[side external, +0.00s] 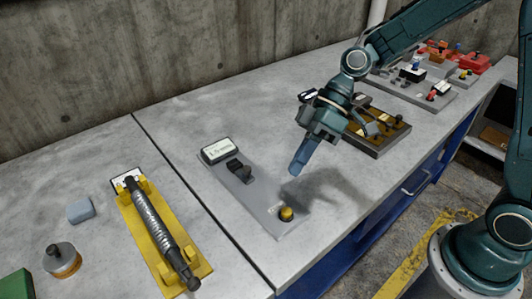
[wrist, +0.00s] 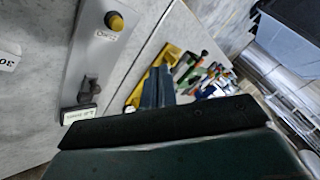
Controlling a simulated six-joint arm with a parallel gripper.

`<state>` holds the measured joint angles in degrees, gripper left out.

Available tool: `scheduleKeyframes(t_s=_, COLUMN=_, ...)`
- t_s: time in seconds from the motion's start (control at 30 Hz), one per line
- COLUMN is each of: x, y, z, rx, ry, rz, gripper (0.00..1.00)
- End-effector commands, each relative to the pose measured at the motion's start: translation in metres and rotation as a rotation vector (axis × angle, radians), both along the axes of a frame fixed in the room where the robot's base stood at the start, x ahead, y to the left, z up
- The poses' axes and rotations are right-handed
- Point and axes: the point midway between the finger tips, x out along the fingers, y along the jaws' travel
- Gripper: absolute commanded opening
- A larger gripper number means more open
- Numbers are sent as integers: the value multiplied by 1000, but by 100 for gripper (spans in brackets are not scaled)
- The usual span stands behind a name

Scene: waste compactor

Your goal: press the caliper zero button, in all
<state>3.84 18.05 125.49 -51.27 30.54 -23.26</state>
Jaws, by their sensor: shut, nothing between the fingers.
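A grey panel (side external: 257,205) lies flat on the bench, with a white display (side external: 216,151), a black knob or slider (side external: 240,169) and a round yellow button (side external: 286,213) at its near end. The button's label is too small to read, so I cannot tell whether it is the caliper zero. My gripper (side external: 297,170) is shut and empty, pointing down above the bench, apart from the button and up-right of it in the side view. In the wrist view the yellow button (wrist: 114,21) is at the top, left of my fingertips (wrist: 158,82), and the display (wrist: 79,114) is below it.
A yellow stand (side external: 160,235) with a ribbed cylinder lies left of the panel. A brown tray (side external: 376,130) and grey panels with coloured controls (side external: 430,85) lie behind my gripper. A blue-grey block (side external: 80,210) and a round knob are at left. Bare bench surrounds the panel.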

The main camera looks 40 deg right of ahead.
Motion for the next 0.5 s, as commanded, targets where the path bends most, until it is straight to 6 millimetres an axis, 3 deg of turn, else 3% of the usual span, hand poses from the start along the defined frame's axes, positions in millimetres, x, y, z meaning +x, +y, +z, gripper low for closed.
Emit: scheduleKeyframes(t_s=0.5, x=4, y=8, z=-8, rx=56, ry=9, rz=30, gripper=0)
